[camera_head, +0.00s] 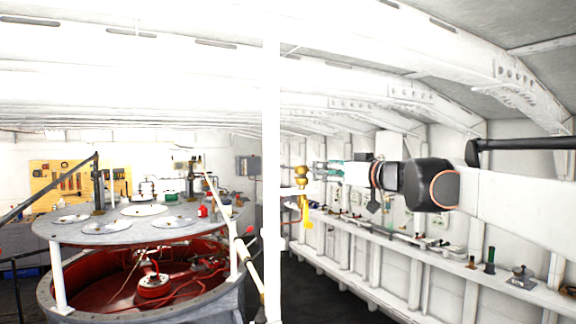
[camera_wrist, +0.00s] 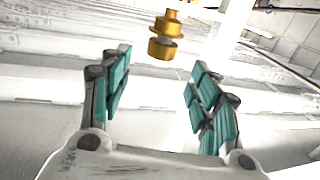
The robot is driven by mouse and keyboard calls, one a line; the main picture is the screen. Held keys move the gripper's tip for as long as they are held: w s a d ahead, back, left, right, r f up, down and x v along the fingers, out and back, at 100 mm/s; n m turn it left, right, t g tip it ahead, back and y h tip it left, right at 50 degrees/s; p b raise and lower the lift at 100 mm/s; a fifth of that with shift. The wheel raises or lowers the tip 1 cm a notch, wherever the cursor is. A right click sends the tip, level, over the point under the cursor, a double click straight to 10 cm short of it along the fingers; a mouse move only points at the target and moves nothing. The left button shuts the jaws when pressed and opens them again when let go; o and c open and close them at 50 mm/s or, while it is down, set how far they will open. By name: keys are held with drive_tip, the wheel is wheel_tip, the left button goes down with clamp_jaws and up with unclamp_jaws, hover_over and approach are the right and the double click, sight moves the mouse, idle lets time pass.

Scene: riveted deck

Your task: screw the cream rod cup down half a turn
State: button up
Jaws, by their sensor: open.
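My gripper (camera_head: 322,169) is open and empty, its teal-padded fingers pointing left in the head view. The fingers spread apart in the wrist view (camera_wrist: 158,78). A brass-yellow fitting (camera_head: 302,174) stands just left of the fingertips, beside the white post. In the wrist view this stepped, rounded fitting (camera_wrist: 163,47) sits beyond the fingertips, between their lines, and no finger appears to touch it. A slanted cream rod (camera_head: 246,262) stands left of the post. I cannot tell which part is the cream rod cup; nothing cream and cup-shaped shows clearly.
A tall white post (camera_head: 271,120) splits the head view. On the left, a round grey table (camera_head: 110,229) stands over a red-lined tub (camera_head: 110,292). On the right, a long wall shelf (camera_head: 400,237) carries small items. A yellow tool board (camera_head: 62,182) hangs at the back.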

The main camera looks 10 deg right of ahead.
sight(302, 167)
drive_tip(key=p+x, duration=0.2)
drive_tip(key=x, duration=0.7)
drive_tip(key=shift+w+a, duration=0.15)
drive_tip(key=shift+a, duration=0.1)
drive_tip(key=c, duration=1.1)
